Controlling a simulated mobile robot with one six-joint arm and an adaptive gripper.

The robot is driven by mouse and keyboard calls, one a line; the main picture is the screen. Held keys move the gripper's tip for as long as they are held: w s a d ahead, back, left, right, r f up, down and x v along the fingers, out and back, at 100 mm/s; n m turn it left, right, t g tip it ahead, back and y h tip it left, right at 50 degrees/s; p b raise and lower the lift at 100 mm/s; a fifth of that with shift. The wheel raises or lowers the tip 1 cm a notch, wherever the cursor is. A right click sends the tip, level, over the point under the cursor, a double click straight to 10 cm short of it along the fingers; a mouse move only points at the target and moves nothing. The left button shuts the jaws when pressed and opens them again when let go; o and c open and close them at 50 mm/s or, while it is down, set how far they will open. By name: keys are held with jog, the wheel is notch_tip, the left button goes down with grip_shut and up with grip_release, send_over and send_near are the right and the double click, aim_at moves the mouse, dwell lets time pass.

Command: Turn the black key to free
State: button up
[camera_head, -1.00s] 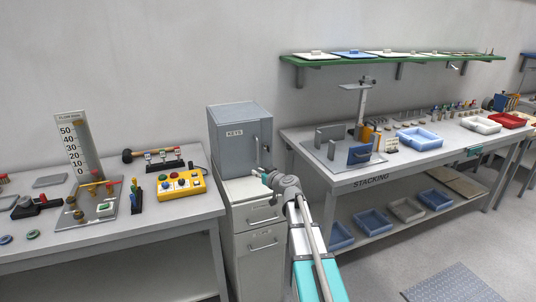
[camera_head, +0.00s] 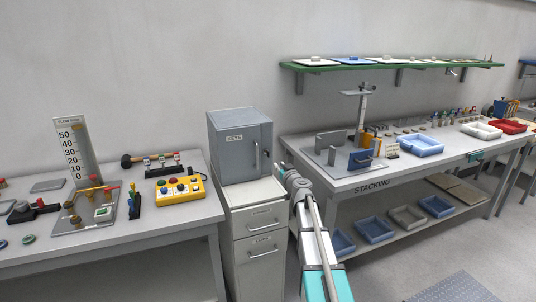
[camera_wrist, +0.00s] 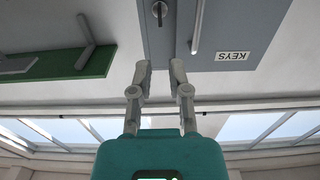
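The grey key cabinet (camera_head: 232,155), labelled KEYS, stands on a drawer unit with its door shut. In the head view, my gripper (camera_head: 279,168) is small beside the cabinet's right side.
The drawer unit (camera_head: 255,230) stands between two benches. The left bench holds a yellow button box (camera_head: 181,190) and a flow gauge (camera_head: 76,150). The right stacking bench (camera_head: 350,182) holds a blue tray (camera_head: 420,146); a green shelf (camera_head: 390,64) hangs above it.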

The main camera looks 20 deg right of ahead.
aim_at(268, 152)
jog(key=w, duration=1.3)
jog(key=shift+w, duration=0.15)
grip_shut()
